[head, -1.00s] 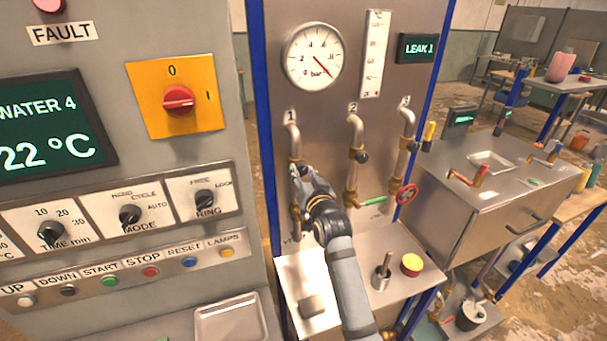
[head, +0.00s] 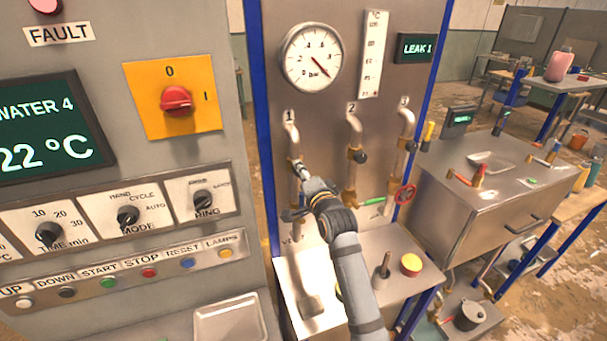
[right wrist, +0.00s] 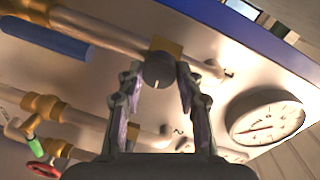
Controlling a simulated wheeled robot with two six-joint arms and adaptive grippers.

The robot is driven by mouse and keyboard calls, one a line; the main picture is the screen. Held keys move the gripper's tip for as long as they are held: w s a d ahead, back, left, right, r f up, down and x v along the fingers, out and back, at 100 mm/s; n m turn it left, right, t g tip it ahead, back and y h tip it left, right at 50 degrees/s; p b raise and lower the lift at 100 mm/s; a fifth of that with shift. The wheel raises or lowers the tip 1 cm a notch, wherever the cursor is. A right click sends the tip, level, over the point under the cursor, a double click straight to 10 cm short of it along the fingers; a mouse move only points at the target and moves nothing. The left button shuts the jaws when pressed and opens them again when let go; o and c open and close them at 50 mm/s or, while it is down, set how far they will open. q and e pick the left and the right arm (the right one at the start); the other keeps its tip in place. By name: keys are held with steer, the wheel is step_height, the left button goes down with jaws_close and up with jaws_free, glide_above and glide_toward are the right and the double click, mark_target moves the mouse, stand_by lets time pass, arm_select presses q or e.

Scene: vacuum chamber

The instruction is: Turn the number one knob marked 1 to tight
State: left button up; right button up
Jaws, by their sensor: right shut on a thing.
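The pipe under the label 1 (head: 290,116) runs down the grey panel on the left. Its dark round knob (right wrist: 158,70) sits on a brass fitting in the right wrist view, with a pale mark on its face. My right gripper (head: 300,170) is at this fitting in the head view, where it covers the knob. In the right wrist view, the fingers of my right gripper (right wrist: 157,82) are on either side of the knob and shut on it. My left gripper is not in view.
Pipe 2 has a similar dark knob (head: 361,157) close to the right. A red handwheel (head: 405,193) and a blue lever handle (right wrist: 50,38) are also near. A round gauge (head: 312,57) and a display reading LEAK 1 (head: 416,48) are above.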

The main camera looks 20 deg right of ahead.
steer(key=shift+m, duration=0.6)
steer(key=o, duration=0.7)
steer(key=shift+r, duration=0.1)
steer(key=o, duration=0.3)
steer(key=shift+w+a, duration=0.1)
steer(key=shift+w, duration=0.05)
steer(key=shift+o, duration=0.9)
steer(key=shift+w+a, duration=0.15)
steer(key=shift+w, duration=0.05)
steer(key=shift+s, duration=0.1)
